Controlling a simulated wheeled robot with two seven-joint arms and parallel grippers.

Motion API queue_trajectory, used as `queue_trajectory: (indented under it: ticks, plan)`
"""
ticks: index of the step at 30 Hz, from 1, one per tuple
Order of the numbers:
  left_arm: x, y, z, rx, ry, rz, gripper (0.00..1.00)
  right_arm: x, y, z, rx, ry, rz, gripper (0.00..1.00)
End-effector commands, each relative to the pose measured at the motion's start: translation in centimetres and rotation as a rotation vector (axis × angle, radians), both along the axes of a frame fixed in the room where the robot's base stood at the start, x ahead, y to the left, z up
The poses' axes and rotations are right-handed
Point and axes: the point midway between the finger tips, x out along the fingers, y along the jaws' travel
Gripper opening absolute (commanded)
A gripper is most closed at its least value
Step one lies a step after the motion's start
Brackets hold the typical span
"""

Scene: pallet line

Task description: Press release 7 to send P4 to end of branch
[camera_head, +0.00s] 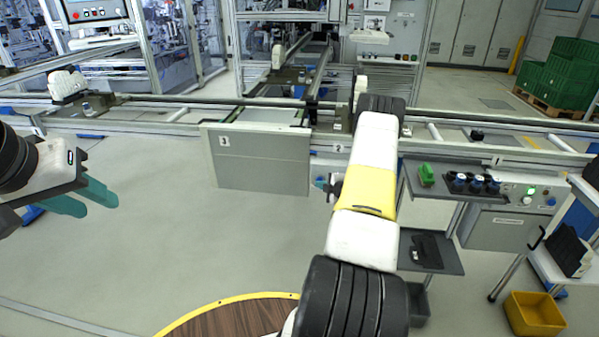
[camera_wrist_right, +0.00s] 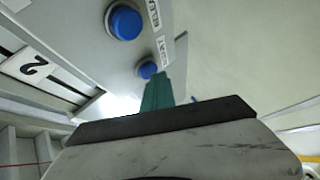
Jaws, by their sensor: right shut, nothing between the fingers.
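In the right wrist view, two round blue buttons sit on a grey panel: a larger-looking one (camera_wrist_right: 125,22) at the top and a smaller-looking one (camera_wrist_right: 148,68) below it. Beside each is a white label, partly cut off; I cannot read a full number. My right gripper (camera_wrist_right: 157,88) is shut and empty, its teal fingertips just below the lower button; I cannot tell whether they touch it. In the head view my right gripper (camera_head: 321,185) is mostly behind my right arm. My left gripper (camera_head: 88,198) is open and empty over the floor. No P4 marking is legible.
The conveyor rail (camera_head: 440,121) crosses the scene, with a panel marked 3 (camera_head: 258,165) below it. At right are a control box (camera_head: 510,225), a shelf and a yellow bin (camera_head: 535,315). Floor at left is clear.

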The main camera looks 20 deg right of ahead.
Motion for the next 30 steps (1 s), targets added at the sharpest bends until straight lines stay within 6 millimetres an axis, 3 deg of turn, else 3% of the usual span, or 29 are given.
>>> queue_trajectory:
  ticks: [17,30]
  plan:
    - [0.0,0.0,0.0,0.0,0.0,0.0,0.36,-1.2,0.7,0.0,0.0,0.001,0.0,0.0]
    - [0.0,0.0,0.0,0.0,0.0,0.0,0.36,-4.7,2.8,0.0,0.001,0.001,0.0,0.0]
